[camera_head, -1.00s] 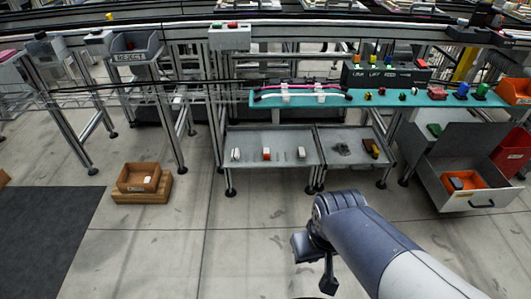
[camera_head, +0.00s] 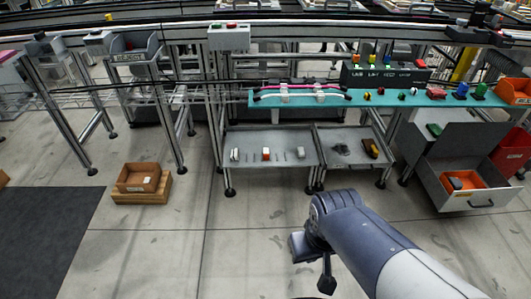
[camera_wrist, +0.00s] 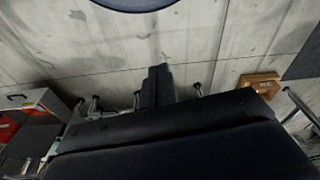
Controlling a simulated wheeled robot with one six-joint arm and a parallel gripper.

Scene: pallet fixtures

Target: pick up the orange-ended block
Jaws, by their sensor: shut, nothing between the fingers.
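The orange-ended block (camera_head: 266,153) is small, with an orange end and a pale body. It stands in the left grey tray (camera_head: 245,164) on the low rack, in the middle of the head view. My gripper shows in the wrist view as two dark fingers (camera_wrist: 158,74) pressed together with nothing between them. In the head view my arm reaches in from the lower right, and its end is over the floor in front of the rack, well apart from the block. I cannot make out the block in the wrist view.
White pieces (camera_head: 235,154) and thin upright pins share the block's tray. The right tray (camera_head: 335,134) holds dark and yellow parts. An open drawer (camera_head: 467,203) juts out at right. The floor before the rack is clear.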

